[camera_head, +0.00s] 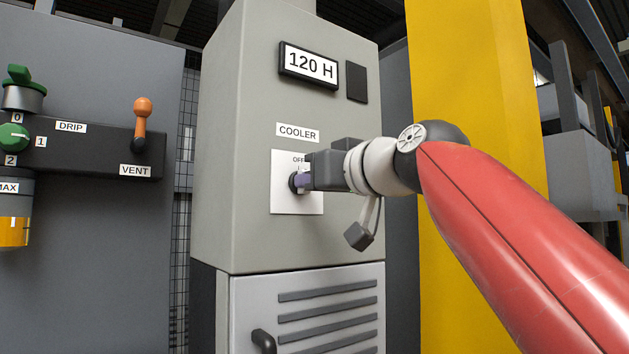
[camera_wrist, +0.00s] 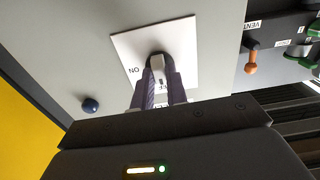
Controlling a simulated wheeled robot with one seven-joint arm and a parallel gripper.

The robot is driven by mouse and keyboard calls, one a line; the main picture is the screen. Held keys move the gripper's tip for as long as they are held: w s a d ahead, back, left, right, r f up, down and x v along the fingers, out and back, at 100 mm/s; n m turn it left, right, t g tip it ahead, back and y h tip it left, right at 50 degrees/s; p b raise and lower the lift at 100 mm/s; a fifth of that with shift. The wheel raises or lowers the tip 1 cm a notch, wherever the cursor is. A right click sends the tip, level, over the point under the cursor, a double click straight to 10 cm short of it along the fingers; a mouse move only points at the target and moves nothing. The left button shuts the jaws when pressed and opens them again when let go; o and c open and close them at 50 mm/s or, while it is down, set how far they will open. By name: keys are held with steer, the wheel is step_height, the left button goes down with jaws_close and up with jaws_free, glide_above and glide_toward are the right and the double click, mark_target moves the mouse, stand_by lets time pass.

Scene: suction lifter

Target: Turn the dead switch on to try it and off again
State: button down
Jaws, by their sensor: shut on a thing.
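The switch labelled COOLER sits on a white plate (camera_head: 312,203) on the front of the grey cabinet (camera_head: 240,120). Its dark round base (camera_head: 293,184) shows at the left of my fingers. My gripper (camera_head: 302,181) is shut on the switch's handle. In the wrist view, the pale handle (camera_wrist: 158,65) is between the two dark ribbed fingers. The plate also shows there (camera_wrist: 127,42), with ON printed upside down to the left of the handle. In the head view, OFF is above the handle, partly covered by my gripper. I cannot tell exactly which mark the handle points to.
A display (camera_head: 308,64) reading 120 H and a dark blank panel (camera_head: 357,82) are above. A vented door (camera_head: 330,325) with a dark handle (camera_head: 263,341) is below. At left is an orange VENT lever (camera_head: 142,107). A dark blue knob (camera_wrist: 90,105) sits near the plate.

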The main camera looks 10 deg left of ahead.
steer(key=shift+f, duration=0.1)
steer(key=c, duration=1.4)
jaws_free()
steer(key=b+v, duration=0.3)
steer(key=v, duration=0.5)
steer(key=shift+a, duration=0.1)
